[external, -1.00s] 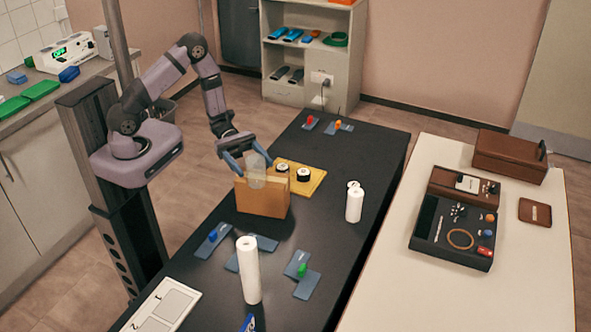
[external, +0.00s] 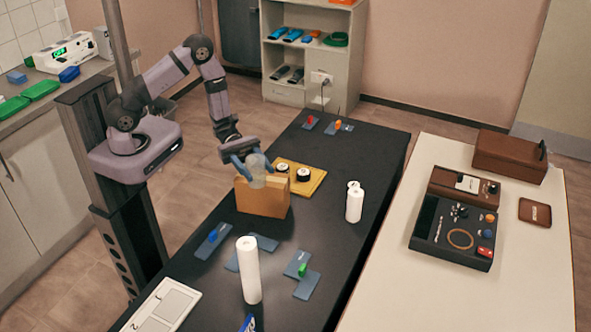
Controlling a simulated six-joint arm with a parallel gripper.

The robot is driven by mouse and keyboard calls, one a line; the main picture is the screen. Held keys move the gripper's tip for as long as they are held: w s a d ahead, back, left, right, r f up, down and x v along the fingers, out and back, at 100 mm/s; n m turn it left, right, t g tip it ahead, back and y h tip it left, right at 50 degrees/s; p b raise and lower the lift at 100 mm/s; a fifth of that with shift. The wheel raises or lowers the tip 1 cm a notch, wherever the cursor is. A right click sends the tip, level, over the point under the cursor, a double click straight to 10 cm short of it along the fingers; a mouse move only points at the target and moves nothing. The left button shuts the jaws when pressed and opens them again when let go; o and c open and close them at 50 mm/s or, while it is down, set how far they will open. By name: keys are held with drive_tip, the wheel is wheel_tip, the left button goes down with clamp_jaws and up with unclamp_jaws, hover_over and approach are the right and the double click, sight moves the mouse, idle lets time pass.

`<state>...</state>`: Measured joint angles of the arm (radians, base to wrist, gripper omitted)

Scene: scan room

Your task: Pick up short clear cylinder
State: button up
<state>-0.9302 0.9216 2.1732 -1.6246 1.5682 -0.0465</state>
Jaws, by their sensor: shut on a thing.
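The short clear cylinder (external: 257,175) is see-through and stands roughly upright at the top of a tan wooden box (external: 263,201) on the black table. My gripper (external: 252,166) comes down from the upper left, with its blue fingers on either side of the cylinder. It is shut on the cylinder. The cylinder's lower end overlaps the box's top edge, so I cannot tell whether it touches the box.
Right behind the box is a yellow tray (external: 315,186) with two black-and-white round items. A white cylinder (external: 355,203) stands to the right and a taller white roll (external: 248,271) in front. Blue plates with small coloured pieces lie around.

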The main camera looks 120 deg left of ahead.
drive_tip(key=shift+r, duration=0.15)
drive_tip(key=shift+r+b, duration=0.6)
drive_tip(key=shift+r, duration=4.3)
drive_tip(key=shift+a+f+b, duration=0.1)
drive_tip(key=shift+a+b, duration=0.65)
drive_tip(key=shift+a, duration=0.25)
drive_tip(key=shift+a+r, duration=0.2)
drive_tip(key=shift+a, duration=0.35)
drive_tip(key=shift+f+p, duration=0.5)
drive_tip(key=shift+f, duration=4.45)
drive_tip(key=shift+f, duration=0.2)
drive_tip(key=o, duration=1.4)
